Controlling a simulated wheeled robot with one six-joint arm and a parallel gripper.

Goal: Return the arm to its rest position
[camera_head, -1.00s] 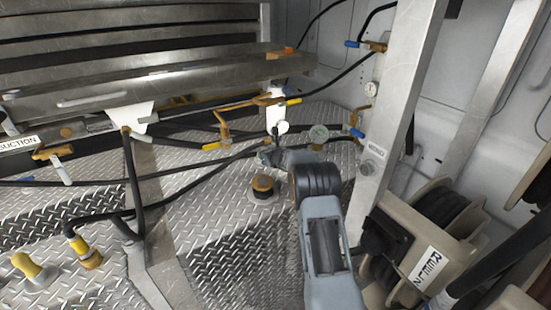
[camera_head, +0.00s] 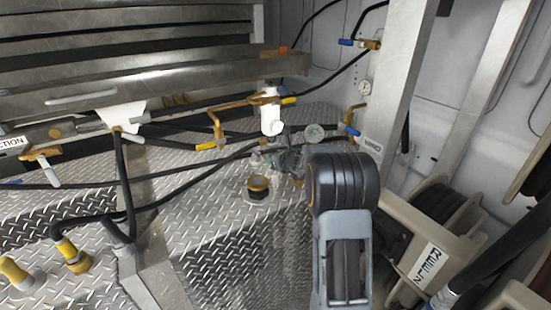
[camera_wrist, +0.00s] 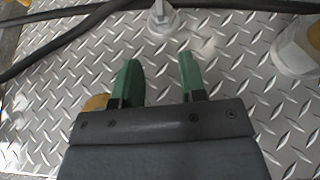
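My arm (camera_head: 342,230) rises from the bottom of the head view, with its dark rounded joint right of centre. My gripper (camera_wrist: 158,78) shows clearly in the wrist view. Its two green fingers stand apart with nothing between them, and bare tread plate (camera_wrist: 222,75) lies beyond them. In the head view the gripper end is mostly hidden behind the dark joint, close to the gauge and the brass cap.
A brass cap (camera_head: 258,187) stands on the tread plate left of my arm. A gauge (camera_head: 314,133), white cylinder (camera_head: 270,118) and brass valves are behind it. Black hoses (camera_head: 190,195) cross the left side.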

